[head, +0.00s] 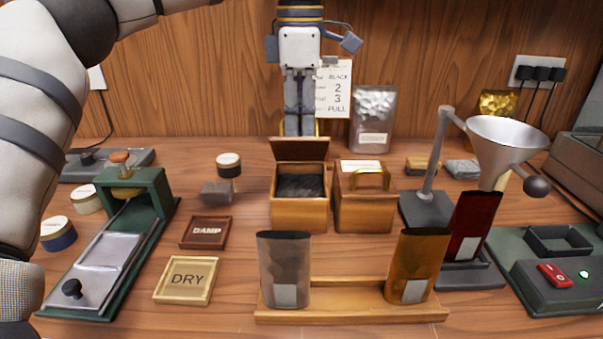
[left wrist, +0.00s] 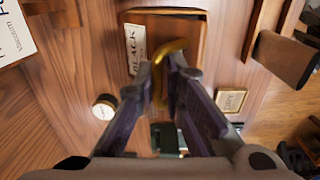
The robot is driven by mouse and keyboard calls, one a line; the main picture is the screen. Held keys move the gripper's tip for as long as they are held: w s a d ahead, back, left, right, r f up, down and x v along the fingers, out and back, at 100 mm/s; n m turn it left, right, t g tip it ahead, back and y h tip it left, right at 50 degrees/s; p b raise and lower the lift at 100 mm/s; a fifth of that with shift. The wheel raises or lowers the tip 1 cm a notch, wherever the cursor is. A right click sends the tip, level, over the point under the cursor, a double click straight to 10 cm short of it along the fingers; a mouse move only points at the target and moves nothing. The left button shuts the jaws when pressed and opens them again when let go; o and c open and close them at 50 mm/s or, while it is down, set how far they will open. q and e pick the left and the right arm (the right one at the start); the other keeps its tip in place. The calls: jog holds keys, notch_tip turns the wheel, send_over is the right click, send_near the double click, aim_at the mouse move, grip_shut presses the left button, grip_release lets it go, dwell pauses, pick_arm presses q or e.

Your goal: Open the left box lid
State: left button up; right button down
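The left wooden box (head: 298,212) stands mid-table with its lid (head: 299,149) raised at the back edge. Dark contents (head: 299,186) show in its opening. My left gripper (head: 299,125) points down behind the raised lid, and its fingertips are partly hidden by it. In the left wrist view, its fingers (left wrist: 164,68) are close together on either side of the brass handle (left wrist: 171,47), beside a label reading BLACK (left wrist: 135,48). The fingers appear shut on the handle. My right gripper is in neither view.
The right box (head: 364,211), with a brass handle, is shut close beside the left one. A pouch rack (head: 345,315) stands in front. A steel funnel (head: 500,140) on a stand is to the right, and DAMP (head: 207,231) and DRY (head: 187,279) trays are left.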

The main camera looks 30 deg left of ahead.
pick_arm(q)
jog(key=shift+w+a+r, duration=0.1)
jog(key=shift+w+a, duration=0.15)
jog(key=shift+w, duration=0.1)
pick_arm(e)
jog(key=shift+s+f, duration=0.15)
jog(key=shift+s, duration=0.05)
